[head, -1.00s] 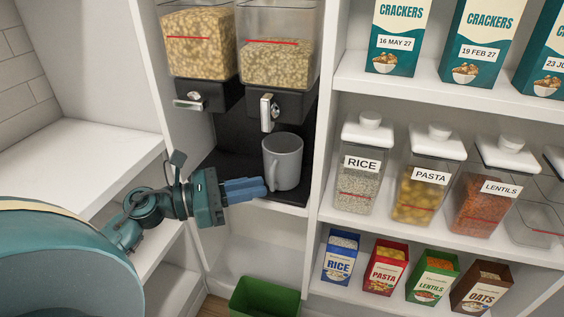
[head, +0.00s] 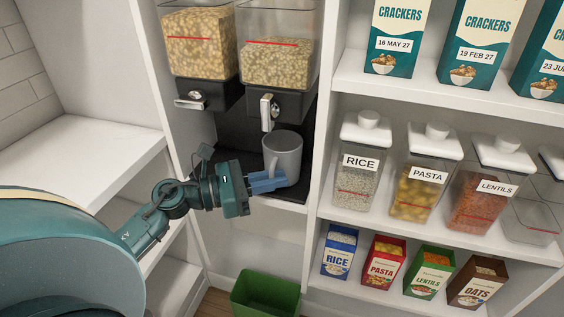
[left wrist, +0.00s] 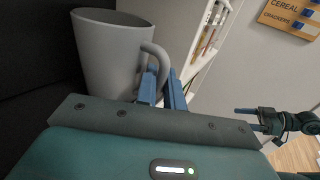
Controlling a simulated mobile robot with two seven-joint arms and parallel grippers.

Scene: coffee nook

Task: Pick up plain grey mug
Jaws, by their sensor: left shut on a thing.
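The plain grey mug (head: 287,156) stands upright on the dark shelf under the right-hand dispenser in the head view. Its handle faces left, towards my gripper. My left gripper (head: 268,181) reaches in from the left, its blue fingers at the handle. In the left wrist view the mug (left wrist: 108,52) is at the upper left, and the gripper (left wrist: 163,88) is shut on its handle. The fingers hide part of the handle. My right gripper is not identified in the head view; an arm part shows at the right in the left wrist view (left wrist: 285,122).
Two grain dispensers (head: 275,62) hang just above the mug. A white upright panel (head: 322,120) stands close on its right. Labelled jars (head: 425,180) and cartons (head: 383,264) fill the shelves to the right. A green bin (head: 266,294) is below.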

